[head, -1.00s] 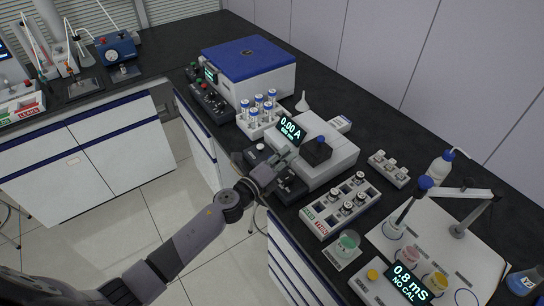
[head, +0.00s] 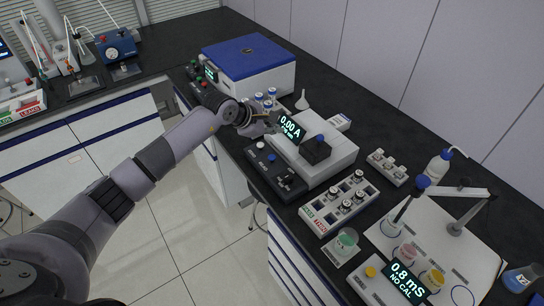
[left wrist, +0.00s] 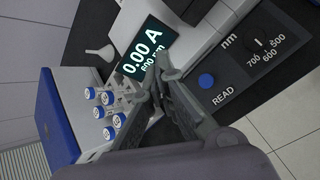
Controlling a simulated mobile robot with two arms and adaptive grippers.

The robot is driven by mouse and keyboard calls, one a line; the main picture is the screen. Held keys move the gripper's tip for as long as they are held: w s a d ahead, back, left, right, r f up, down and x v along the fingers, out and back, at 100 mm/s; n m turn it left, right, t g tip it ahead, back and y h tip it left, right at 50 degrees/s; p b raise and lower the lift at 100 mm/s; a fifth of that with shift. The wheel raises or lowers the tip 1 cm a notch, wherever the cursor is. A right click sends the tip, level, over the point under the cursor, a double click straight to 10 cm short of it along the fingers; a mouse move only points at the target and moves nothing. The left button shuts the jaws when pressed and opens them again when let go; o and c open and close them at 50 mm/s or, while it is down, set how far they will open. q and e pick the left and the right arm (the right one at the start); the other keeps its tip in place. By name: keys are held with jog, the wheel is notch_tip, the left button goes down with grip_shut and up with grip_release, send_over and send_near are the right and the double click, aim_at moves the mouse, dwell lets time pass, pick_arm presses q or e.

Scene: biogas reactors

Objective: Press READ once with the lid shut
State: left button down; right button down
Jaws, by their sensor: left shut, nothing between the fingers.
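The photometer (head: 340,155) is a white box on the dark bench, its display (head: 291,128) showing 0.00 A. Its dark lid (head: 315,152) with a blue knob sits down on top and looks shut. The black control panel (head: 262,172) lies in front. The blue READ button (head: 272,157) is uncovered; in the left wrist view the button (left wrist: 207,81) is right of my fingers, beside its READ label and a wavelength dial (left wrist: 259,43). My left gripper (head: 274,124) is shut and empty, above the panel's far end near the display, apart from READ. My right gripper is not in view.
A rack of blue-capped vials (head: 264,103) stands close behind my left gripper, with a blue-lidded centrifuge (head: 248,65) beyond. A cuvette rack (head: 340,205) and a conductivity meter (head: 385,285) are nearer. A small funnel (head: 302,100) stands behind the photometer.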

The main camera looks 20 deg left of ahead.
pick_arm(q)
jog(key=shift+f, duration=0.1)
jog(key=b, duration=0.5)
send_over(272, 158)
notch_tip(272, 158, down, 8)
jog(key=shift+d+r, duration=0.1)
jog(key=shift+d, duration=0.05)
jog(key=shift+f+b, duration=0.3)
jog(key=shift+f, duration=0.15)
dwell(0.6)
jog(key=shift+f+b, duration=0.4)
jog(key=shift+b, duration=0.15)
